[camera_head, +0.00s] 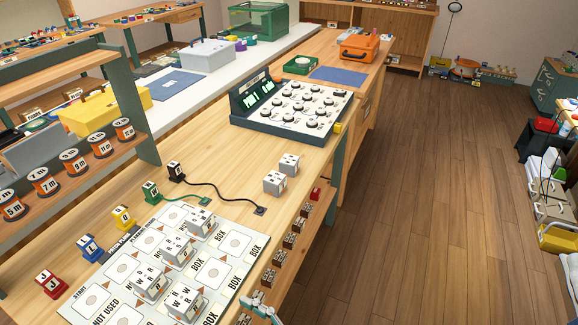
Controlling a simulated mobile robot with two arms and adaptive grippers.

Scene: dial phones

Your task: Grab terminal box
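No label reading "terminal box" can be made out. Several whitish lettered boxes are in the head view. Two stand close together on the bare bench: a nearer box (275,183) and a farther box (289,164). Others stand on the printed board (240,215), among them a front box (185,302) and a box (149,282) left of it. A small pale, teal-tinted part (262,307) at the bottom edge looks like the tip of a gripper, probably my right one. It is by the bench's front edge, apart from the two bench boxes. Its fingers cannot be read.
A control panel with knobs (292,106) stands farther back on the bench. A black cable (225,184) lies behind the board. Coloured lettered blocks (90,247) line the board's left side. Small brown blocks (283,257) sit along the bench's front side. The wooden floor (430,220) at right is clear.

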